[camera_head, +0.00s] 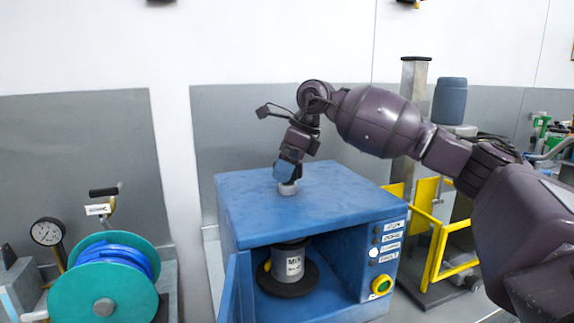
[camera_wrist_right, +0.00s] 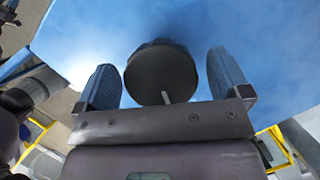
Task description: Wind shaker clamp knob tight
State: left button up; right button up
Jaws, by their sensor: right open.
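The shaker is a blue cabinet (camera_head: 330,207) in the middle of the head view. Its clamp knob (camera_head: 288,188) is a small grey round piece on the top panel. My right gripper (camera_head: 288,178) points down over the knob. In the right wrist view the knob (camera_wrist_right: 162,76) is a dark disc between the two blue fingers of the right gripper (camera_wrist_right: 160,64). The jaws are open, with a visible gap on each side of the knob. A grey can (camera_head: 290,262) with a label stands inside the cabinet on a dark round base. My left gripper is out of view.
A teal reel with blue hose (camera_head: 104,278) and a pressure gauge (camera_head: 47,232) stand at the left. At the right are yellow guard rails (camera_head: 437,250) and a grey post with a blue-grey drum (camera_head: 449,100). The cabinet top around the knob is clear.

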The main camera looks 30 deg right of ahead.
jog(key=shift+f, duration=0.1)
jog(key=c, duration=0.8)
jog(key=shift+c, duration=0.6)
